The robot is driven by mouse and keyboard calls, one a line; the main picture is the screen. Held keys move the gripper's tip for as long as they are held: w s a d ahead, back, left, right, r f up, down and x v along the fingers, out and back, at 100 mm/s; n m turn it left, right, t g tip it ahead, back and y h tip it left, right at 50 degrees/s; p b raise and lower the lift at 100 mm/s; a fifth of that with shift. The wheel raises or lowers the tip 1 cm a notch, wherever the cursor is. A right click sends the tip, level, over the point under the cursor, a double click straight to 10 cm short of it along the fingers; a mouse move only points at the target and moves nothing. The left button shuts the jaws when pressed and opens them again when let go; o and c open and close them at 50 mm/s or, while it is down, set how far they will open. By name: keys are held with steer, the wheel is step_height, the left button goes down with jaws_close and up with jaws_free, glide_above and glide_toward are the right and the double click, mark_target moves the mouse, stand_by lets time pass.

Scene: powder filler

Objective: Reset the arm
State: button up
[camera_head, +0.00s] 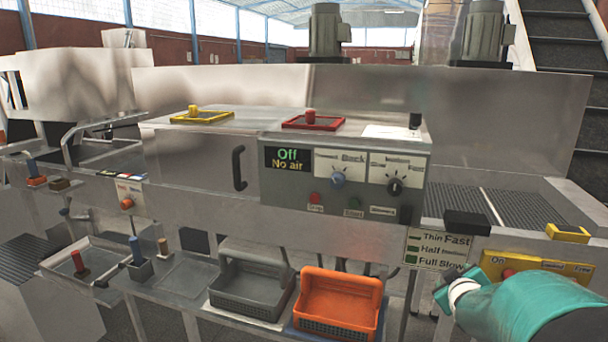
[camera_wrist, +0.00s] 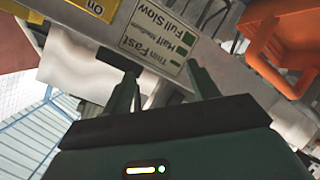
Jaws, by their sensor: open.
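My gripper (camera_head: 446,287) is at the lower right of the head view, at the end of my teal arm. It is in front of the machine, below the Thin Fast / Half Medium / Full Slow label (camera_head: 438,248). In the wrist view my gripper (camera_wrist: 162,72) shows two dark fingers spread apart with nothing between them. The same label (camera_wrist: 160,38) appears tilted beyond the fingertips. My forearm hides part of the panel with the On and Free markings (camera_head: 552,266).
The control panel (camera_head: 285,197) reads Off, No air. An orange basket (camera_head: 338,285) and a grey basket (camera_head: 243,302) sit on the lower shelf. The orange basket also shows in the wrist view (camera_wrist: 276,62). A black block (camera_head: 466,222) and a yellow-framed piece (camera_head: 567,233) sit above my gripper.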

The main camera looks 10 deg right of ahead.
steer(key=s+a+r+m+g+y, duration=0.1)
steer(key=s+a+y, duration=0.15)
steer(key=a, duration=0.55)
steer(key=s+a+r+m+g+y, duration=0.1)
steer(key=s+a, duration=0.3)
steer(key=a, duration=0.5)
steer(key=s+a+r+g+y, duration=0.2)
steer(key=s+a, duration=0.2)
steer(key=a, duration=0.4)
steer(key=s+a+f+g+y, duration=0.1)
steer(key=s+a, duration=0.6)
steer(key=s, duration=0.1)
steer(key=shift+s+a+m+g, duration=0.15)
steer(key=shift+a+m+g, duration=0.15)
steer(key=shift+g, duration=0.1)
steer(key=shift+y, duration=0.25)
steer(key=c, duration=0.5)
steer(key=shift+d, duration=0.15)
